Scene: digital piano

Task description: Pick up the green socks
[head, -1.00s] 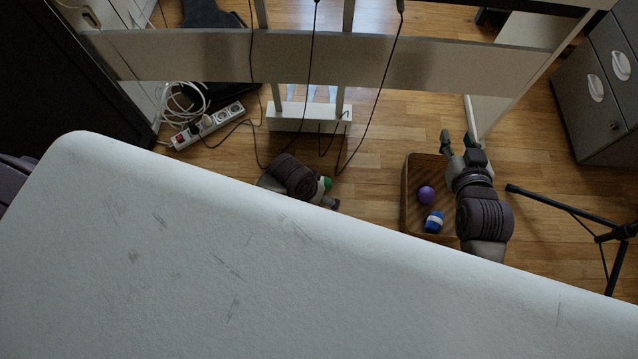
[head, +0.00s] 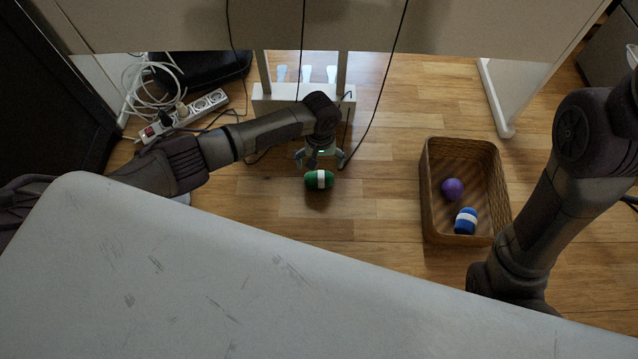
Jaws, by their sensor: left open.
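The green socks (head: 318,180) are a small green roll with a white band, lying on the wooden floor in the middle of the head view. My left gripper (head: 321,161) comes in from the left and is just behind the socks in the picture, its two fingers spread apart. The socks lie by the fingertips; I cannot tell whether they touch. Nothing shows between the fingers. My right arm is at the right edge, but its gripper is out of sight.
A wicker basket (head: 430,205) stands on the floor to the right, holding a purple ball (head: 452,188) and a blue roll with a white band (head: 466,221). A white surface (head: 200,280) fills the foreground. Cables hang near my left arm, and a power strip (head: 185,115) lies at left.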

